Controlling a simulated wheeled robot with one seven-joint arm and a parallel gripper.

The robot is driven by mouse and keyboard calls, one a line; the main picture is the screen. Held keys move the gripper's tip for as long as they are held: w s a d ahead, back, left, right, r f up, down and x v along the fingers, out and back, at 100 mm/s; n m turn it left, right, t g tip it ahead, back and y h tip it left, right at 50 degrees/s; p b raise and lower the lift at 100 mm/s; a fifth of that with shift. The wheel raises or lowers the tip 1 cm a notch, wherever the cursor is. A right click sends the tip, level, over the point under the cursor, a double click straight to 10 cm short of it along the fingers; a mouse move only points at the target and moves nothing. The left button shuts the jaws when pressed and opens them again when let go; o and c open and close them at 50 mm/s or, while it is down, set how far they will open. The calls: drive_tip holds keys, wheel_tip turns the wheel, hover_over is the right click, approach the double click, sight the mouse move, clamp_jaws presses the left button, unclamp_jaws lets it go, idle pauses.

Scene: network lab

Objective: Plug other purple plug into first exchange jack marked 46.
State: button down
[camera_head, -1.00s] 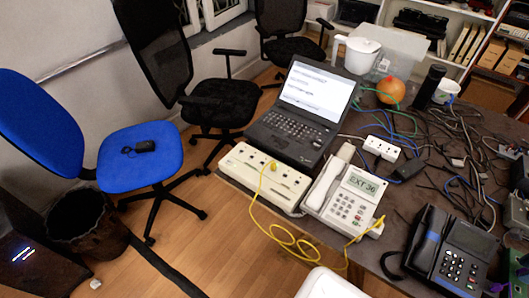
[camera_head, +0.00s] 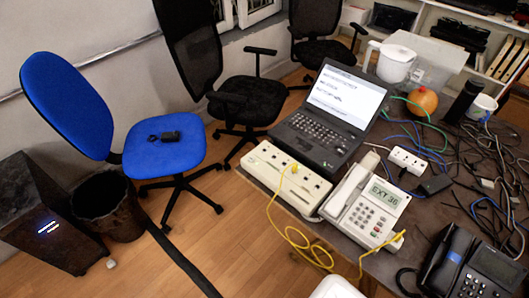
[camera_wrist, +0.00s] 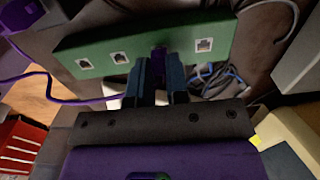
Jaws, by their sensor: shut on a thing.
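In the wrist view, my gripper (camera_wrist: 159,82) is shut on a purple plug (camera_wrist: 158,60), held at the face of a green box (camera_wrist: 185,42). The box has a row of pale square jacks, one (camera_wrist: 204,45) to the right of the plug and two (camera_wrist: 119,58) to its left. The jack behind the plug is hidden, and I cannot tell whether the plug is seated. No jack numbers are readable. A purple cable (camera_wrist: 72,101) runs at the left. Neither gripper nor green box shows in the head view.
The head view shows a cream box (camera_head: 318,188) with a yellow plug (camera_head: 294,168), a phone (camera_head: 375,206) reading EXT 36, a laptop (camera_head: 318,131) and a dark phone (camera_head: 490,262). Loose cables clutter the table's right. A red ribbed thing (camera_wrist: 22,143) is lower left in the wrist view.

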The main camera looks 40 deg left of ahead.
drive_tip(key=shift+r, duration=2.05)
